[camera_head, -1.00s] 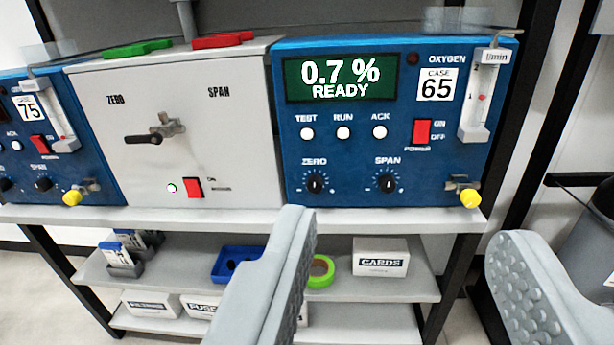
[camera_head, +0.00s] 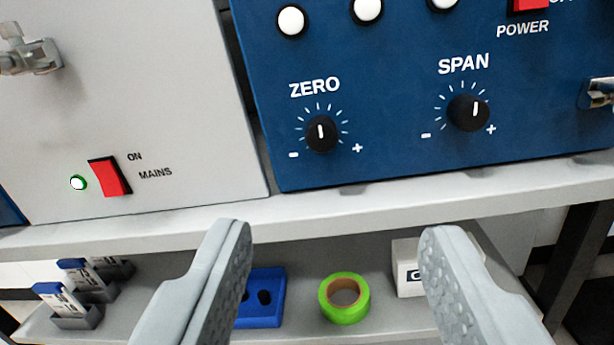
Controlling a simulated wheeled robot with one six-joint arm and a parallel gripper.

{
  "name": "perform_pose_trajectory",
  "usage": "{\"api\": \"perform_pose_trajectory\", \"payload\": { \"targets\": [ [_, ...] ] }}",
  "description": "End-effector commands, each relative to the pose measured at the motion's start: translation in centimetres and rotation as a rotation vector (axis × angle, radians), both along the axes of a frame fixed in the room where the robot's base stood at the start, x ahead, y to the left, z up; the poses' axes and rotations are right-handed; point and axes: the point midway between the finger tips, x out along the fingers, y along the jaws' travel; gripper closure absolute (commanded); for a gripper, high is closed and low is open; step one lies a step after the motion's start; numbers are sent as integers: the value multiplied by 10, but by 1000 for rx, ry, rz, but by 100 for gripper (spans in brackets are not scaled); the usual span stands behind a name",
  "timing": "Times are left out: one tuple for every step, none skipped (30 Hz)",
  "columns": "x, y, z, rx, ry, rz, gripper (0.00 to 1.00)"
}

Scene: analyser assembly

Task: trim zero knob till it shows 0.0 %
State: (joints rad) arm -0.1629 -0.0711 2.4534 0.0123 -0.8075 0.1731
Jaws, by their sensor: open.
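The black ZERO knob (camera_head: 322,134) is on the lower left of the blue analyser's front panel (camera_head: 400,150). Its white pointer line stands about straight up, between the minus and plus marks. The analyser's display is out of the picture now. My gripper (camera_head: 340,245) is open and empty, its two grey fingers spread wide. The fingertips are below the ZERO knob in the picture, apart from it, with the knob between them from left to right.
The black SPAN knob (camera_head: 468,112) sits right of the ZERO knob. A grey box (camera_head: 120,110) with a red mains switch (camera_head: 110,176) stands left. The shelf edge (camera_head: 380,195) runs below the panel. Green tape (camera_head: 344,298) and a blue tray (camera_head: 262,300) lie on the lower shelf.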

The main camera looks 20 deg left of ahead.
Motion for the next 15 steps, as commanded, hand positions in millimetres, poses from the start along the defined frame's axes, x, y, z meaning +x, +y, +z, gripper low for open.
{"api": "perform_pose_trajectory", "payload": {
  "targets": [
    [4,4,-11,3,4,5,50],
    [6,5,-16,6,3,6,50],
    [8,7,-21,9,2,8,50],
    [9,8,-24,10,2,10,50],
    [10,9,-26,12,1,11,50],
    [11,10,-29,14,0,12,50],
    [12,10,-30,14,-1,13,50],
    [12,11,-31,15,-1,13,50],
    [14,11,-32,16,-1,13,50],
    [15,11,-32,17,-2,13,50],
    [16,12,-32,17,-2,13,50],
    [19,12,-32,17,-2,13,50],
    [22,13,-32,17,-2,13,50],
    [25,13,-32,17,-2,12,50],
    [30,14,-32,16,-1,13,50]
  ]
}}
